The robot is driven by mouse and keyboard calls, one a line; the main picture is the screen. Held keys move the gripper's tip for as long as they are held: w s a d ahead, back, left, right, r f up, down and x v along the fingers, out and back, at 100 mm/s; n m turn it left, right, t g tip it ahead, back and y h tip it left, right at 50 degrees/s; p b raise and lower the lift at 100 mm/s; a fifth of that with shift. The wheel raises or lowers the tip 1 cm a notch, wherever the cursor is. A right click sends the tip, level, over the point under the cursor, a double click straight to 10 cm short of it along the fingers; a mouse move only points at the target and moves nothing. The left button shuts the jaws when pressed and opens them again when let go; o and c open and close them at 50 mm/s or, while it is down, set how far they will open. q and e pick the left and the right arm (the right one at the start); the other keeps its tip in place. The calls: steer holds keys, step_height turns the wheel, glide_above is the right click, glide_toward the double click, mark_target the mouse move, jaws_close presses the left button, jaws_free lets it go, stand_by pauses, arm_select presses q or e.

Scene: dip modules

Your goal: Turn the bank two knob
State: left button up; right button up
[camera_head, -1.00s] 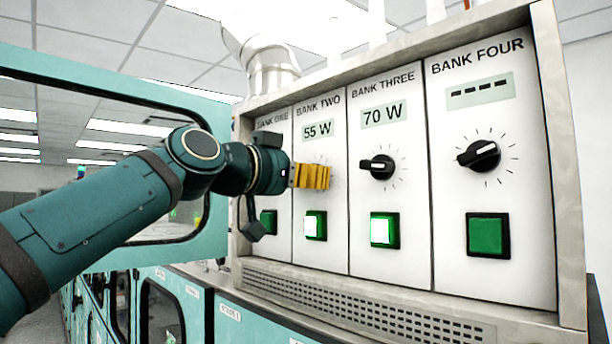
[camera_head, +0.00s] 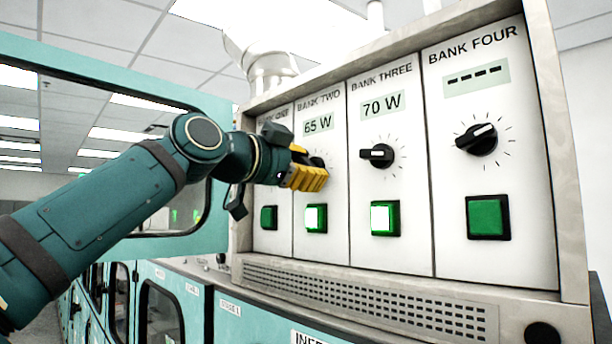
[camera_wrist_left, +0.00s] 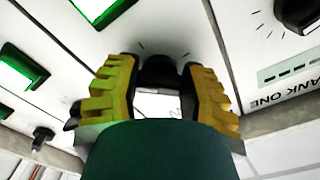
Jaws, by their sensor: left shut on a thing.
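The bank two panel (camera_head: 308,240) has a display reading 65 W (camera_head: 318,123) and a lit green button (camera_head: 316,218). Its black knob is mostly hidden behind my left gripper (camera_head: 322,178) in the head view. The yellow fingers are at the panel face, tilted, and shut on the bank two knob. In the left wrist view, the dark knob (camera_wrist_left: 188,72) shows between the two yellow fingertips of the left gripper (camera_wrist_left: 160,66). My right gripper is not in view.
The bank three knob (camera_head: 377,155) is close on the right, under a 70 W display. The bank four knob (camera_head: 477,139) is farther right, under a display of dashes. My left arm partly covers bank one. A teal-framed window (camera_head: 215,220) stands at the left.

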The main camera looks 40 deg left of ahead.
arm_select(q)
steer(key=shift+r+m+b, duration=0.1)
steer(key=shift+m+b, duration=0.2)
steer(key=shift+m, duration=1.5)
steer(key=o, duration=1.2)
steer(key=shift+s, duration=0.15)
steer(key=s, duration=0.7)
steer(key=s+a, duration=0.1)
steer(key=s, duration=0.3)
steer(key=shift+s, duration=0.35)
